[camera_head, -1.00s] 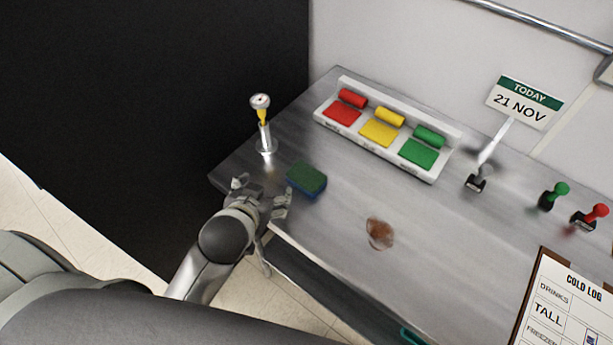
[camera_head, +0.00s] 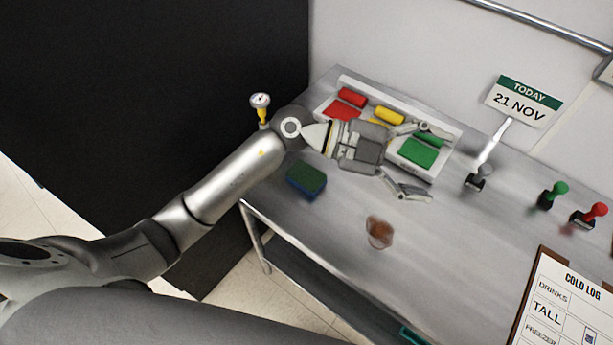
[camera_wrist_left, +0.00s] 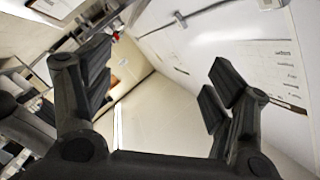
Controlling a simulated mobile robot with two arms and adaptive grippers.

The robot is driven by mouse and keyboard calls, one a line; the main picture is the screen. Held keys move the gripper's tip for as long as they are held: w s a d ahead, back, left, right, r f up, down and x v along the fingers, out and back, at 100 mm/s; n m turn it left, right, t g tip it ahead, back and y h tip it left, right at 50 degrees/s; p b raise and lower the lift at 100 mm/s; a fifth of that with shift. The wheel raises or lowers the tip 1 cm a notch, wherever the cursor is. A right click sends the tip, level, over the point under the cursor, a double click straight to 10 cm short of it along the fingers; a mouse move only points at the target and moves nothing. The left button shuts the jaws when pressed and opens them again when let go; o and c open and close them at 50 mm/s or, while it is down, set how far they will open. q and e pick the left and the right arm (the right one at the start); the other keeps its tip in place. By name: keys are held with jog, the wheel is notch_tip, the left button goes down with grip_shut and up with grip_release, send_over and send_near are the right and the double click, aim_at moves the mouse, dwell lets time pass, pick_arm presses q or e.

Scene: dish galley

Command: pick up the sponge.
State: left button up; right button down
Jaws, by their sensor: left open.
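The sponge (camera_head: 306,181), green on top and blue below, lies on the steel table near its left end in the head view. My left gripper (camera_head: 418,160) is open and empty. It hangs over the table, to the right of the sponge and in front of the coloured pad tray. The sponge is not visible there. My right gripper is in neither view.
A white tray (camera_head: 345,80) holds red, yellow and green pads. A thermometer-like gauge (camera_head: 260,101) stands partly behind my arm. The table (camera_head: 450,250) front is mostly clear.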

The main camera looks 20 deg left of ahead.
pick_arm(q)
jog(key=w+a+f+g+y, duration=0.1)
jog(key=w+a+f+y, duration=0.1)
jog(key=a+f+y, duration=0.35)
jog(key=n+y, duration=0.5)
jog(key=y, duration=0.6)
send_over(306, 174)
notch_tip(306, 174, down, 6)
jog(key=f, duration=0.3)
jog(key=s+f+p, duration=0.1)
jog(key=f, duration=0.1)
jog(key=f+p, duration=0.1)
jog(key=f, duration=0.2)
jog(key=w+f+p, duration=0.1)
jog(key=f, duration=0.1)
jog(key=shift+f+p, duration=0.15)
jog(key=shift+p, duration=0.15)
jog(key=shift+f, duration=0.4)
jog(key=shift+c, duration=0.2)
jog(key=c, duration=0.7)
